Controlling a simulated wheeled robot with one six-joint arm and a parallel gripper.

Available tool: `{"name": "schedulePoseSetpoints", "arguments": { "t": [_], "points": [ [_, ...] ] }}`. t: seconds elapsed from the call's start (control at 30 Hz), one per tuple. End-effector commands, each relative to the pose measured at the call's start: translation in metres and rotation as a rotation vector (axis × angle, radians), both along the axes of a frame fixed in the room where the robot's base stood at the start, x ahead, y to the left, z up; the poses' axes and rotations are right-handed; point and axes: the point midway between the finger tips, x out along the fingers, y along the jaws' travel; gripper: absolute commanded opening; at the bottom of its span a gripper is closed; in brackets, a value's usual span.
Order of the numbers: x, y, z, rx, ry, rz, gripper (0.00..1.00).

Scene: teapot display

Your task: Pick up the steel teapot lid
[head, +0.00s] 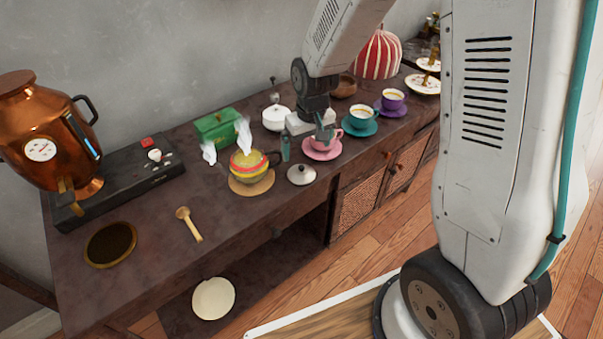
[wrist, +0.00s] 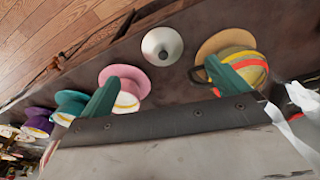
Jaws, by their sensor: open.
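The steel teapot lid (head: 301,174), a round shiny disc with a dark knob, lies flat near the front edge of the wooden sideboard (head: 150,228). In the wrist view the lid (wrist: 162,46) shows beyond the fingertips, roughly centred between them, knob facing the camera. My gripper (head: 306,144) is open and empty, its teal fingers apart. In the head view it is above and behind the lid, not touching it. In the wrist view the gripper (wrist: 168,86) spans between the striped pot and the pink cup.
A striped yellow pot (head: 247,168) stands on a cork mat left of the lid. A pink cup and saucer (head: 322,152) are close on the right, then teal (head: 360,124) and purple (head: 391,104) cups. A green tissue box (head: 218,127) stands behind.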

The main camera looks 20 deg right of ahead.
Motion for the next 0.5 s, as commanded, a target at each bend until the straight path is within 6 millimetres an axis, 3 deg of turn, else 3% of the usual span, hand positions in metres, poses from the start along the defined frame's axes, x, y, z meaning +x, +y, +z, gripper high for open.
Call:
{"name": "schedulePoseSetpoints", "arguments": {
  "t": [0.1, 0.5],
  "points": [
    [0.009, 0.002, -0.023, -0.001, 0.002, 0.005, 1.0],
    [0.018, 0.004, -0.066, -0.001, 0.002, 0.008, 1.0]
  ]
}}
